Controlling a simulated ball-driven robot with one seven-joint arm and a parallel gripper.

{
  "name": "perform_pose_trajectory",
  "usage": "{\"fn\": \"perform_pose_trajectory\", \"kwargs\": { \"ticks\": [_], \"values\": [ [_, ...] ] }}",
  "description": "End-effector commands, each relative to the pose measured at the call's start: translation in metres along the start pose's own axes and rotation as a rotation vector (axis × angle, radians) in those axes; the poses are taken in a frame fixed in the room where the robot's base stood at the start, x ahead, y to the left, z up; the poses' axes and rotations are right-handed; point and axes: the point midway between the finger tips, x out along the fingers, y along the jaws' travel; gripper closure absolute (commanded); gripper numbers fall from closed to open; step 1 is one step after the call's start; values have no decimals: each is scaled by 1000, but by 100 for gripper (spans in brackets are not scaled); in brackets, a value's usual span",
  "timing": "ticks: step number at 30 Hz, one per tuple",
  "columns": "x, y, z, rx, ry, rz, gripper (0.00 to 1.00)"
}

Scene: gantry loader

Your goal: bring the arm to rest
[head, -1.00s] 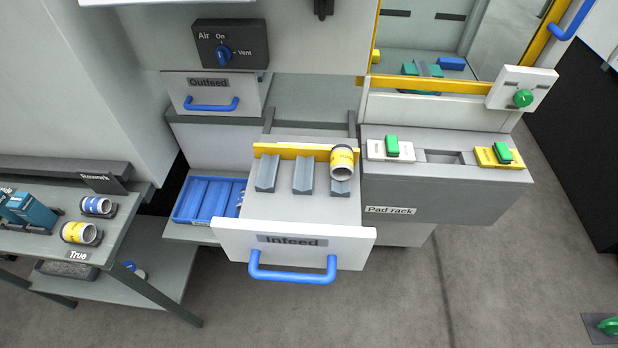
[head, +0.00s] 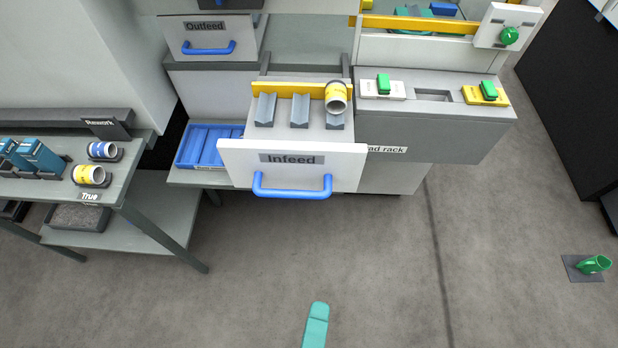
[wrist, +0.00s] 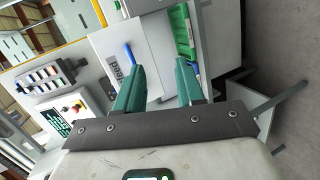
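My gripper (wrist: 160,67) shows in the wrist view with its two teal fingers well apart and nothing between them. It points toward the machine front, where a blue handle (wrist: 129,53) and a partly hidden drawer label show. In the head view a teal piece of my own arm or gripper (head: 316,325) rises from the bottom edge, over bare floor and apart from everything. The Infeed drawer (head: 230,163) stands pulled out, with a yellow-banded cylinder (head: 336,97) at its right-hand V-block.
The pad rack (head: 430,130) with two green-handled pads is right of the drawer. The rework table (head: 125,185) is at left, with its legs reaching toward the floor's middle. A green floor fitting (head: 594,264) is at far right. The floor (head: 390,270) in front is clear.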

Motion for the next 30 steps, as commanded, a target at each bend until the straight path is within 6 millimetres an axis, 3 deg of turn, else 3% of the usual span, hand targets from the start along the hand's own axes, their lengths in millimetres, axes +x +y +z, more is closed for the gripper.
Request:
{"fn": "perform_pose_trajectory", "kwargs": {
  "ticks": [8, 15, 21, 25, 30],
  "values": [
    [63, -19, 65, 174, -234, -197, 62],
    [111, -56, 165, 515, -544, -482, 62],
    [114, -85, 232, 866, -731, -712, 62],
    [108, -94, 254, 1047, -781, -814, 62],
    [102, -98, 265, 1171, -795, -884, 62]
  ]
}}
